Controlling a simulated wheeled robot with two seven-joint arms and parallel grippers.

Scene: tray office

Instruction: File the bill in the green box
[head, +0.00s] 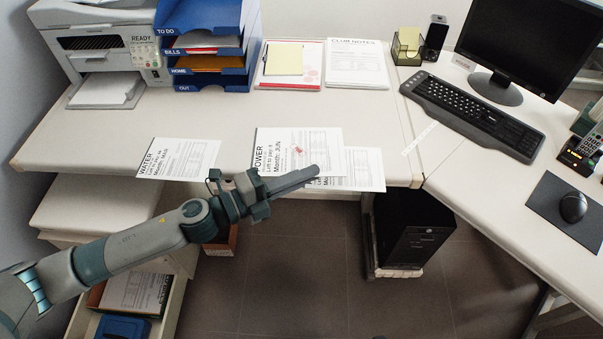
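A bill marked POWER, Month: JUN (295,141), with a small red mark, lies at the front edge of the desk. Another printed sheet (362,170) lies partly under it. A bill marked WATER, Month: MAR (180,157) lies further left. My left gripper (316,171) is in front of the POWER bill, over its lower edge in the picture. Its fingers look close together side-on; I cannot tell whether they are apart or pinch any paper. My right gripper is not in view. I see no clear green box.
A blue letter tray stack (205,60), labelled TO DO, BILLS, HOME and OUT, stands beside a printer (100,45). A keyboard (470,115) and monitor are at the right. An open drawer (168,320) with papers is below left. The desk's middle is clear.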

